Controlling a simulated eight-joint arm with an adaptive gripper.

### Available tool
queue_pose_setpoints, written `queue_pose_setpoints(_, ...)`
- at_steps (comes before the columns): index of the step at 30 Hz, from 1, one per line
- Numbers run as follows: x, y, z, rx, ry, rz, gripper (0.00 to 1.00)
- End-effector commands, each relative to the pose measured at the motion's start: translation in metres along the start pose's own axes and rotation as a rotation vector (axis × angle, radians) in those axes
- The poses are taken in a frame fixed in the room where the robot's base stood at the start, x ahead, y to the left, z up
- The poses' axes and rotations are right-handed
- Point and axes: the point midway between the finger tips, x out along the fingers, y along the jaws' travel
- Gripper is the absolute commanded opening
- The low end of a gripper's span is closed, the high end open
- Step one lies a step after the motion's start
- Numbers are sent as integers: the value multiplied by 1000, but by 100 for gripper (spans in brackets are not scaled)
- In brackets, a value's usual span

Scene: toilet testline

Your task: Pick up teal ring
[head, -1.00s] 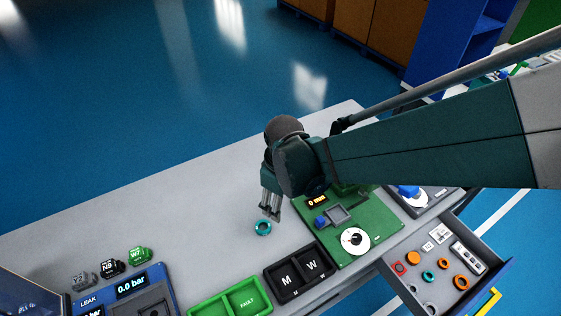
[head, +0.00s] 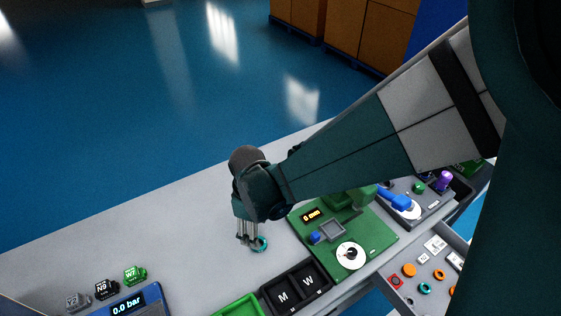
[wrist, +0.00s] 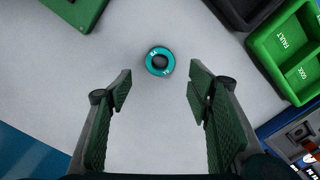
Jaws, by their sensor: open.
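The teal ring (head: 261,243) lies on the grey bench top, partly behind my fingers in the head view. In the wrist view the teal ring (wrist: 160,61) lies flat with a dark centre and small white marks. My gripper (head: 246,241) points down close beside it, to its left in the head view. In the wrist view my gripper (wrist: 159,95) is open and empty. The ring shows beyond the fingertips, roughly centred between the two fingers. I cannot tell the exact height of the fingertips above the bench.
A green fixture (head: 370,236) with a white dial stands right of my gripper. Black M and W bins (head: 297,287) and a green bin (head: 240,306) line the front. A drawer (head: 398,300) with orange and teal rings is open at right.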

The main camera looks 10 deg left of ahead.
Motion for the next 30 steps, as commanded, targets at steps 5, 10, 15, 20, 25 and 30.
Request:
queue_pose_setpoints(5, 12, 0, 0, 0, 0, 0, 51)
queue_pose_setpoints(10, 22, 0, 0, 0, 0, 0, 51)
queue_pose_setpoints(15, 24, 0, 0, 0, 0, 0, 51)
queue_pose_setpoints(20, 23, 0, 0, 0, 0, 0, 51)
queue_pose_setpoints(25, 27, 0, 0, 0, 0, 0, 51)
queue_pose_setpoints(30, 39, 0, 0, 0, 0, 0, 51)
